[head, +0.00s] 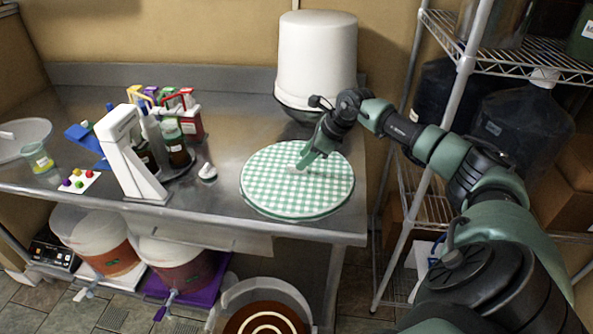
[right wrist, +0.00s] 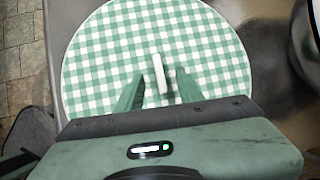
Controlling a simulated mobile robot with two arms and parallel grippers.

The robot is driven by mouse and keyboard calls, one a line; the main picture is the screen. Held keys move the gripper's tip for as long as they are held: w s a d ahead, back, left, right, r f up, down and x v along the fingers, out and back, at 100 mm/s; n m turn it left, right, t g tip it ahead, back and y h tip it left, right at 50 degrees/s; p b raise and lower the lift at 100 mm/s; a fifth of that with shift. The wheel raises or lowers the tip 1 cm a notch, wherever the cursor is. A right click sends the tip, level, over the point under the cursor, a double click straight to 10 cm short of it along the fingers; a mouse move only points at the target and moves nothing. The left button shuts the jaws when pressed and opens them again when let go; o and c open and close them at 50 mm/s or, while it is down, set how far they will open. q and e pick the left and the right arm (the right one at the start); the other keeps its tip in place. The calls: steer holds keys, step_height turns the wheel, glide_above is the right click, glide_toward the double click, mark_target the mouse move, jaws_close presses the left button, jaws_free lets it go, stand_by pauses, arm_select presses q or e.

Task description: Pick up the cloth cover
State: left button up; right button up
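The cloth cover (head: 275,180) is a round, green-and-white checked piece lying flat near the right end of the steel table. It fills much of the right wrist view (right wrist: 105,60). A small white tab (right wrist: 159,75) stands up near its middle. My right gripper (head: 301,166) is low over the cover, pointing down at the tab. In the right wrist view, its two green fingers (right wrist: 159,92) are apart, one on each side of the tab, with gaps showing. Whether the fingertips touch the cloth I cannot tell. My left gripper is not in view.
A white bucket (head: 316,58) stands upside down on a metal bowl behind the cover. A bottle caddy (head: 178,152) and a white stand (head: 131,155) are to the left on the table (head: 225,165). A wire shelf (head: 510,62) with dark jugs is at the right.

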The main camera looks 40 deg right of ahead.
mark_target(297, 171)
steer(key=x, duration=0.3)
steer(key=shift+a+f+p, duration=0.1)
steer(key=shift+f+p, duration=0.15)
steer(key=shift+p, duration=0.15)
steer(key=shift+f, duration=0.15)
jaws_close()
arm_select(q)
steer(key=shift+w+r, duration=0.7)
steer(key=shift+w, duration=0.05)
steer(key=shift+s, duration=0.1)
